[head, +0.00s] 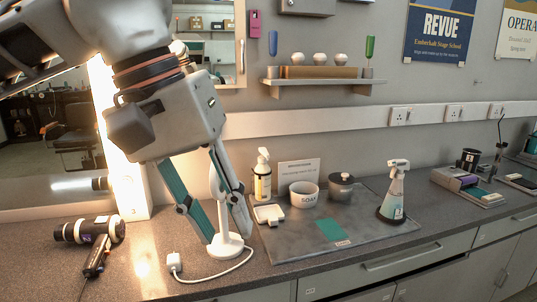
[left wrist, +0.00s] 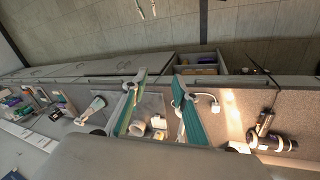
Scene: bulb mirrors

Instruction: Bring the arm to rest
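My left gripper (head: 228,238) hangs over the counter at the left of the head view, fingers pointing down. Its two green-lined fingers are apart, and it also shows open in the left wrist view (left wrist: 161,76). A white stand (head: 225,247) with a round base is partly covered by the fingers in the head view; I cannot tell how far it is from them. I see nothing gripped.
An open drawer (left wrist: 196,61) shows below. A shelf (head: 322,82) is above.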

